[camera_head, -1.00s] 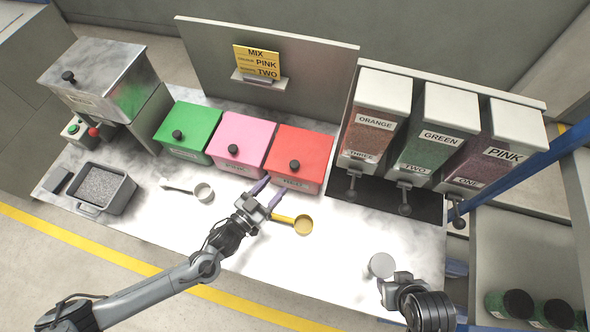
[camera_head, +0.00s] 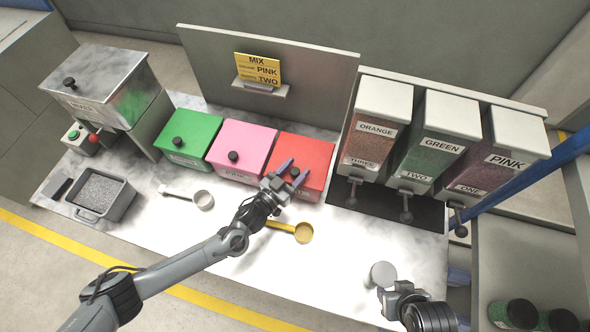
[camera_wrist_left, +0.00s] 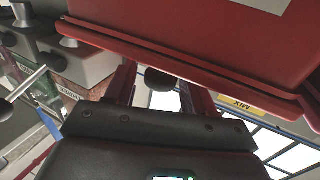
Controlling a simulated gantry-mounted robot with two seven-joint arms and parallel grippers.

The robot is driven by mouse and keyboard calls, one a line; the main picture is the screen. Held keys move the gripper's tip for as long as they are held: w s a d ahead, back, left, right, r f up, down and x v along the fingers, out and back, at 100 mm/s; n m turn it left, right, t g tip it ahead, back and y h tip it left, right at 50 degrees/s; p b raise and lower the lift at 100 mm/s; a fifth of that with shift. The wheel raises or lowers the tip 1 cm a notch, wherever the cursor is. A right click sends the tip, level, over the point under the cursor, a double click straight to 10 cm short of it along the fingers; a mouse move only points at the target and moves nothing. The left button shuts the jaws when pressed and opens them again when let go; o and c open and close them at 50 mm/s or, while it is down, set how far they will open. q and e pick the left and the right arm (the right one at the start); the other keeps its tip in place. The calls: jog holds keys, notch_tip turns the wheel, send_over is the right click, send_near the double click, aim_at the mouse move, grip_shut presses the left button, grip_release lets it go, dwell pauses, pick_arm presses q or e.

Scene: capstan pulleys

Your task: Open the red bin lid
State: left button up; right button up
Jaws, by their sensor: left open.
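The red bin (camera_head: 312,151) stands at the right end of a row of three bins, its lid lying shut on top. A black knob (camera_head: 294,172) sits on the lid's front part; it also shows in the left wrist view (camera_wrist_left: 158,80). My left gripper (camera_head: 291,173) is open at the lid's front, with the knob between its two fingers, which look apart from it. The wrist view shows the red lid (camera_wrist_left: 200,62) just beyond the fingers. My right gripper (camera_head: 392,293) is low at the table's front right; whether its jaws are open cannot be made out.
The pink bin (camera_head: 245,138) and green bin (camera_head: 197,127) stand to the left. Dispensers (camera_head: 440,145) stand to the right. A yellow scoop (camera_head: 303,232) lies just in front, near my left arm. A pale round cup (camera_head: 383,273) is beside my right gripper.

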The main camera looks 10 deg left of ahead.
aim_at(299, 165)
pick_arm(q)
grip_shut()
dwell(0.3)
jog(key=shift+r+p, duration=0.4)
jog(key=shift+p, duration=0.2)
jog(key=w+r+n+g+y+p, duration=0.2)
jog(key=w+r+g+p, duration=0.3)
jog(key=p, duration=0.8)
jog(key=shift+d+r+g+p, duration=0.35)
jog(key=shift+d+r+g, duration=0.15)
jog(key=shift+r, duration=0.8)
jog(key=shift+w, duration=0.15)
